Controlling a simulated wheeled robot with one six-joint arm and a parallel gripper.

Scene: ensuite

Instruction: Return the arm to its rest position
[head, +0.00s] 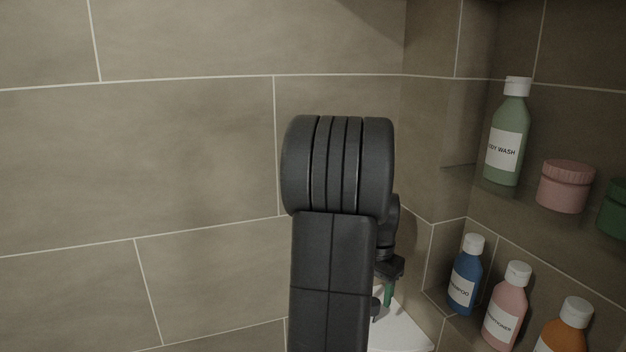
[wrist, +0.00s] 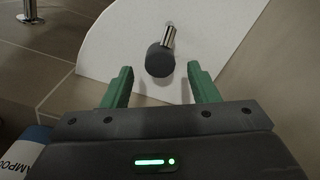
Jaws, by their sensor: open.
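My arm (head: 335,240) stands in the middle of the head view and hides most of my gripper behind it. A green fingertip shows low beside the arm in the head view. In the wrist view my gripper (wrist: 160,88) has its two green fingers apart, with nothing held between them. Beyond the fingers are a white rounded surface (wrist: 110,50) and a dark round knob-like thing (wrist: 160,60) with a shiny metal stem. I cannot tell how far these are from the fingertips.
Right of my arm, a glass shelf holds a green body wash bottle (head: 508,135) and a pink jar (head: 565,186). Below stand a blue shampoo bottle (head: 465,276), a pink conditioner bottle (head: 506,308) and an orange bottle (head: 566,330). The tiled wall (head: 140,150) fills the left.

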